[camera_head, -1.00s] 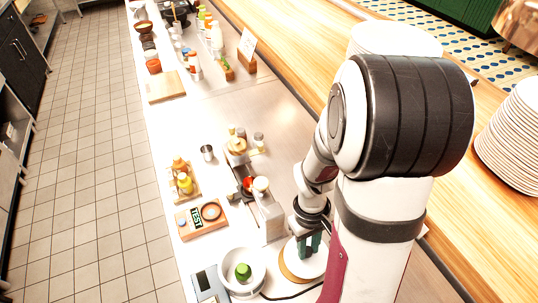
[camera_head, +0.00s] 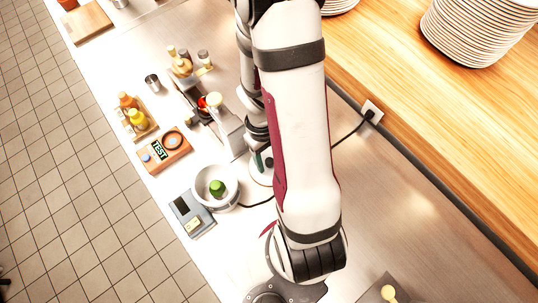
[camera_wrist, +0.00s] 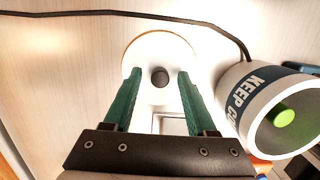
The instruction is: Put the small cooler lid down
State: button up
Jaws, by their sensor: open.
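The small cooler lid (camera_wrist: 160,48) is a round white disc with a dark knob (camera_wrist: 159,77) and a tan edge around it. It appears to lie flat on the counter, right beside the white cooler. In the head view the lid (camera_head: 260,178) is mostly hidden behind my arm. My gripper (camera_wrist: 159,74) is open, its two green fingers standing apart on either side of the knob with gaps showing. The white cooler (camera_wrist: 240,112) has a dark "KEEP C…" band and a green item (camera_wrist: 283,116) inside; it also shows in the head view (camera_head: 230,198).
A grey scale-like device (camera_head: 192,216) stands beside the cooler. A wooden block marked TEST (camera_head: 165,152), bottles on a tray (camera_head: 137,117) and a metal cup (camera_head: 152,82) stand farther back. A black cable (camera_wrist: 200,20) passes beyond the lid. Counter at the lower right (camera_head: 400,215) is mostly clear.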

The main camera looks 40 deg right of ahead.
aim_at(265, 159)
notch_tip(265, 159, up, 12)
jog(key=w, duration=0.2)
jog(key=s+a+r+m+y, duration=0.1)
jog(key=s+a+r+m, duration=0.1)
jog(key=s+a+r, duration=0.2)
jog(key=s+a+r+m+t, duration=0.1)
jog(key=s+a+r+m, duration=0.2)
jog(key=s+a, duration=0.3)
jog(key=a, duration=0.3)
jog(key=shift+a+r+m+t+y, duration=0.25)
jog(key=shift+r+m+t+y, duration=0.05)
jog(key=shift+r+y, duration=0.1)
jog(key=shift+o, duration=0.3)
